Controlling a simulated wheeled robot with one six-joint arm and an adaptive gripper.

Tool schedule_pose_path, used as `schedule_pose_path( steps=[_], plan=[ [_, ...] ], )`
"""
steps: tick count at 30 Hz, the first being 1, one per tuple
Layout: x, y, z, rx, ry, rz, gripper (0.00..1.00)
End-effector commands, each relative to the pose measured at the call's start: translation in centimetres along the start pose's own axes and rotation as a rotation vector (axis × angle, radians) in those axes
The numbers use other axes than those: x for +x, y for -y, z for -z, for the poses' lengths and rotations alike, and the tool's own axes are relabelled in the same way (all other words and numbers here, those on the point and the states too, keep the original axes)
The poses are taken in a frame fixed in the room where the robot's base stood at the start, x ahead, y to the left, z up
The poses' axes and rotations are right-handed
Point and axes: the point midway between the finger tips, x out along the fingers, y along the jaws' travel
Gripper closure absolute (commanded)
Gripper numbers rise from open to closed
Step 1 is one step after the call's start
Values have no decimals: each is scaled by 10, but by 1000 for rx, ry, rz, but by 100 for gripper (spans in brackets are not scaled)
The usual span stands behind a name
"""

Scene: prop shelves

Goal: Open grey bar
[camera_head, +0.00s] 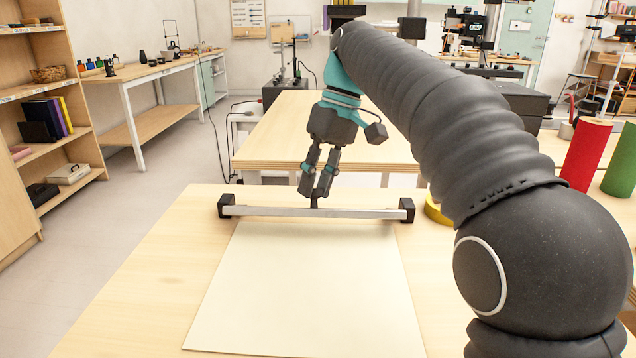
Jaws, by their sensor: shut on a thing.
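A grey bar (270,211) with a black block at each end lies across the far part of the near table. It sits at the far edge of a pale flat sheet or panel (305,285). My gripper (316,200) points down from above with its fingers closed together at the middle of the bar, on a small dark piece there. The fingertips partly hide that piece, and its exact shape is too small to tell. The bar looks level.
The near wooden table (130,290) is clear to the left of the panel. A yellow ring (436,210), a red cylinder (586,154) and a green cylinder (621,162) stand at the right, partly behind my arm. Another table (270,135) stands behind. Shelves (50,120) are at the left.

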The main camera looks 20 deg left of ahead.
Motion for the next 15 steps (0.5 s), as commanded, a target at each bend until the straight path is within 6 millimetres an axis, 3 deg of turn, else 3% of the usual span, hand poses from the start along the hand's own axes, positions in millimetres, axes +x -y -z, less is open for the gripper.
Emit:
schedule_pose_path(
  steps=[14,15],
  plan=[
    [0,-2,1,6,13,13,100],
    [0,-2,1,6,13,13,69]
  ],
)
